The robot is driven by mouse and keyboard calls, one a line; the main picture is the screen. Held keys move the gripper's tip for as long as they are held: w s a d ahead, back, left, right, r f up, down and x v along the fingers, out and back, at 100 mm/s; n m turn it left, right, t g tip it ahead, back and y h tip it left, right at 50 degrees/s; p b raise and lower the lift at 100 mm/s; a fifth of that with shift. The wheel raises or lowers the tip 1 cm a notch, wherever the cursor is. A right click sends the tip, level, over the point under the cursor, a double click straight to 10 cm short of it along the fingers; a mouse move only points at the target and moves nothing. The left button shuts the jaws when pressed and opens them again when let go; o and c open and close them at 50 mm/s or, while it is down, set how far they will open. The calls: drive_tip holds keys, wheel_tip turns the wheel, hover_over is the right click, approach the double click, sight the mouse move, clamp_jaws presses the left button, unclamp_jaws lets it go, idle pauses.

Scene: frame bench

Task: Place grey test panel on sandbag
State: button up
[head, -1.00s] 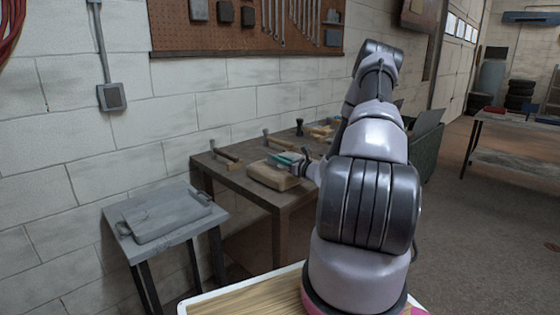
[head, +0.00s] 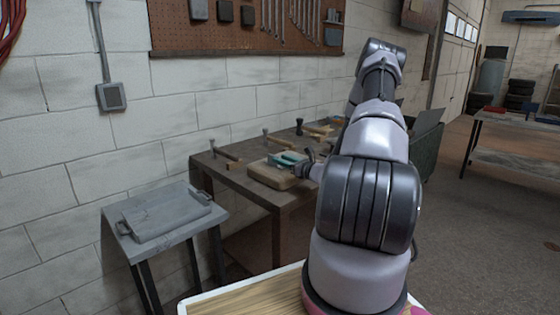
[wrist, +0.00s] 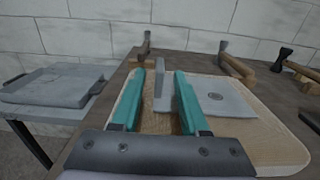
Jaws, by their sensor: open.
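The grey test panel (wrist: 220,98) lies flat on top of the tan sandbag (wrist: 270,140) in the wrist view. A grey upright plate, seemingly part of the panel, stands between the teal fingers of my gripper (wrist: 160,90). The fingers are open, with a gap on each side of the upright plate. In the head view, my gripper (head: 293,160) is low over the sandbag (head: 270,178) on the wooden bench; the panel is mostly hidden there by the fingers.
The brown bench (head: 235,183) also holds several hammers (head: 225,153) along its back, near the wall. A lower grey stand (head: 120,222) with a grey tray (head: 165,215) is to the left. A pegboard (head: 275,38) hangs above.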

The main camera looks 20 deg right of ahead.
drive_tip(key=v, duration=1)
drive_tip(key=s+a+r+n+g+y, duration=0.3)
drive_tip(key=s+a+r+n+g, duration=0.25)
drive_tip(key=a+r+n, duration=0.45)
drive_tip(key=s+a+r+n+g+y, duration=0.2)
drive_tip(key=s+a+r+n+g, duration=0.2)
drive_tip(key=a+r+n+g, duration=0.6)
drive_tip(key=s+a+r+n+t+h, duration=0.1)
drive_tip(key=s+r+n+t+h, duration=0.1)
drive_tip(key=s+r+n+h, duration=0.2)
drive_tip(key=s+a+r+n+t+h, duration=0.1)
drive_tip(key=s+r+n+t+h, duration=0.2)
drive_tip(key=s+r+h, duration=0.2)
drive_tip(key=s+r, duration=0.3)
drive_tip(key=s, duration=0.4)
drive_tip(key=shift+s+r+n+t, duration=0.2)
drive_tip(key=shift+s+n+t, duration=0.05)
drive_tip(key=shift+n+t, duration=0.15)
